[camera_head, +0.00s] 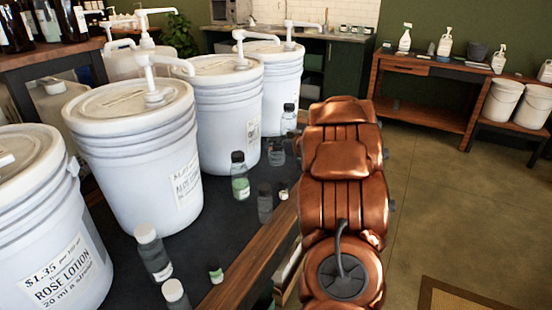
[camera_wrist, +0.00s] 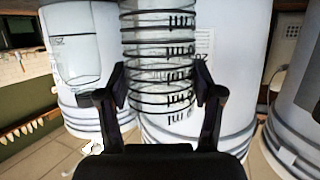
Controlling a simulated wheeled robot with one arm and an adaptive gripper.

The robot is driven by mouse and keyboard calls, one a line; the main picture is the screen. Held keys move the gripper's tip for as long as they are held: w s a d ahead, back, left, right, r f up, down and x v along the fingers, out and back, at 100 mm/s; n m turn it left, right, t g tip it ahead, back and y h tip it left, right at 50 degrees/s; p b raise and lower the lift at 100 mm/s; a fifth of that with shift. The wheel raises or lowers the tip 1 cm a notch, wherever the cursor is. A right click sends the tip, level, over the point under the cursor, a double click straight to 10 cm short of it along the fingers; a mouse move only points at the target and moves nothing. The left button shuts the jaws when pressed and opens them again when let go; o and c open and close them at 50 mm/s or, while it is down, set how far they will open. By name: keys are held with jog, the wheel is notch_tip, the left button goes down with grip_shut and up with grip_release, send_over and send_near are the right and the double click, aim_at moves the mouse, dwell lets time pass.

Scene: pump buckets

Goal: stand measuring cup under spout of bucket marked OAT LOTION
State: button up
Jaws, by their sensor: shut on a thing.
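In the wrist view, my gripper (camera_wrist: 163,92) is shut on a clear measuring cup (camera_wrist: 157,45) with black rings and graduation marks. White buckets show close behind the cup. My arm hides the gripper in the head view. Several white pump buckets stand in a row on the dark table. The nearest bucket (camera_head: 45,235) reads ROSE LOTION. The second bucket (camera_head: 130,150) has a label too small to read surely. The third bucket (camera_head: 220,120) and far bucket (camera_head: 282,85) have labels I cannot read, so I cannot tell which is OAT LOTION.
Small bottles stand along the table's front, including a green-filled one (camera_head: 240,185), a grey one (camera_head: 153,252) and a clear one (camera_head: 289,118). A clear vessel (camera_wrist: 75,65) shows left of the cup in the wrist view. The floor (camera_head: 440,210) to the right is open.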

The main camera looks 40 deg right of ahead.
aim_at(283, 155)
jog(key=shift+f+b, duration=0.4)
jog(key=shift+f, duration=1.75)
jog(key=shift+f, duration=0.15)
jog(key=o, duration=1)
jog(key=shift+r, duration=0.2)
jog(key=shift+s+r, duration=0.1)
jog(key=shift+s, duration=0.2)
jog(key=p+v, duration=0.1)
jog(key=v, duration=1)
jog(key=shift+s+a, duration=0.1)
jog(key=shift+s, duration=0.1)
